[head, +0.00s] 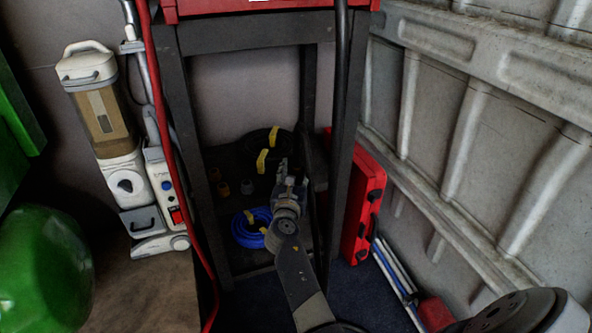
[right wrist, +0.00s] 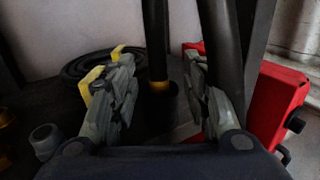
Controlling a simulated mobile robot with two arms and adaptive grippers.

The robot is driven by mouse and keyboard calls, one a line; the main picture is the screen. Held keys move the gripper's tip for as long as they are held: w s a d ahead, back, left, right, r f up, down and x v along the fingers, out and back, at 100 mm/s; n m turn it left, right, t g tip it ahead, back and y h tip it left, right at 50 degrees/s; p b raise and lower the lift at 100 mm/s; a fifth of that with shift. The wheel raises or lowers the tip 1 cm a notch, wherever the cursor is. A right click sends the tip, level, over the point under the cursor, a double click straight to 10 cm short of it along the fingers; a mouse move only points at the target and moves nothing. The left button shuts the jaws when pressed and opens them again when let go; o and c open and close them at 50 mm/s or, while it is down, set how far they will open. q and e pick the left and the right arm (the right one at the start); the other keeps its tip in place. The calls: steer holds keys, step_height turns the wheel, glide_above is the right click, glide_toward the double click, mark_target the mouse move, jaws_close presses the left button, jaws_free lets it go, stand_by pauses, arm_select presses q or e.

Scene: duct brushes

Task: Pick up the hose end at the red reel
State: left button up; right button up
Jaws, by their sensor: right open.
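A red unit (head: 260,6) shows only its lower part at the top of the head view, so I cannot tell its full shape. A black hose (head: 341,60) hangs from there beside the frame's front right leg. In the right wrist view a black tube with a yellow band and a wider dark lower end (right wrist: 157,85) stands upright between my finger pads, apparently untouched. I cannot tell if it is the same hose. My right gripper (head: 286,178) is open inside the frame; it also shows in the right wrist view (right wrist: 165,100). My left gripper is out of view.
Black coil (head: 262,140) with yellow ties and blue coil (head: 250,228) lie on the frame's shelves. A red case (head: 363,205) stands right of the frame. A red hose (head: 170,130) hangs at the left leg, near a vacuum cleaner (head: 105,115). A ribbed wall closes the right.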

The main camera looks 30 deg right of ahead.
mark_target(296, 162)
steer(key=b+x, duration=0.1)
steer(key=x, duration=0.3)
steer(key=shift+w+d+r+b, duration=0.1)
steer(key=shift+w+r+b, duration=0.05)
steer(key=shift+w+b, duration=0.15)
jaws_close()
steer(key=shift+r, duration=0.1)
